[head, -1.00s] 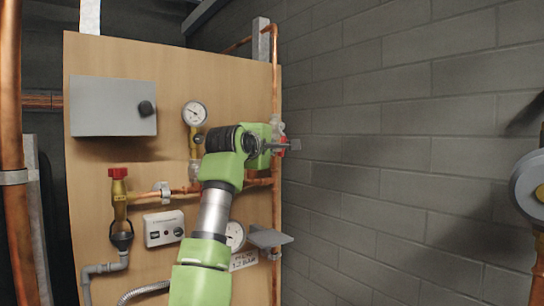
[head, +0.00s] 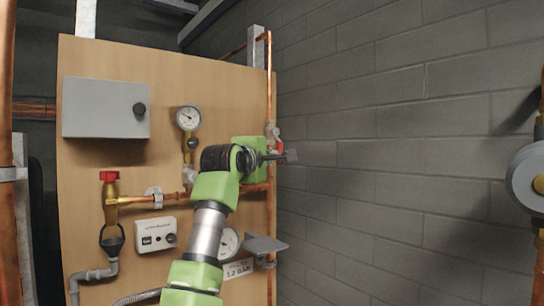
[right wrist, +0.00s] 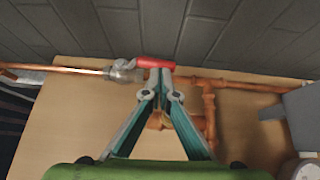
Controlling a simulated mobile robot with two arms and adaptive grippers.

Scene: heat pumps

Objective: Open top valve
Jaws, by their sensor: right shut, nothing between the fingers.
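The top valve (head: 272,131) sits on the upright copper pipe at the board's right edge. Its red handle (head: 280,147) shows just above my right gripper (head: 290,156), which points right across the pipe. In the right wrist view, the valve's metal body (right wrist: 122,70) is left of the fingers, and the red handle (right wrist: 155,62) lies just beyond the tips, roughly in line with the pipe. The right gripper's tips (right wrist: 160,76) are together with nothing between them. I cannot tell whether they touch the handle. My left gripper is not in view.
The wooden board carries a grey box (head: 105,108), gauge (head: 188,118), red-topped valve (head: 109,177) and white control box (head: 156,234). A grey lever or plate (head: 265,245) juts out below my right gripper. The block wall (head: 400,150) on the right is close to the pipe.

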